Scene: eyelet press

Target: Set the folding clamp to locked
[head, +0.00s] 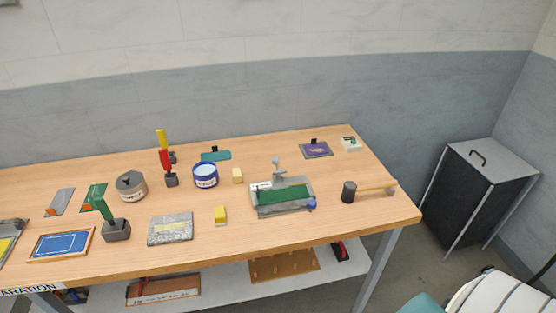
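No part in view is labelled as the folding clamp, and I cannot tell for certain which one it is. A small upright device with a dark base and a red and yellow handle (164,155) stands at the back left of the table; its handle points up. A device with a green tilted arm (103,205) on a dark grey block stands nearer the front left. A grey fixture with a green bed (283,195), a short post and a blue knob sits right of centre. Whether any of these is locked is too small to tell. Neither gripper is in view.
The wooden table (330,225) also holds a blue tin (205,175), a grey round container (131,185), yellow blocks (220,215), a stone slab (170,229) and a mallet (350,191). A lower shelf (225,283) holds trays. A black cabinet (480,190) stands right.

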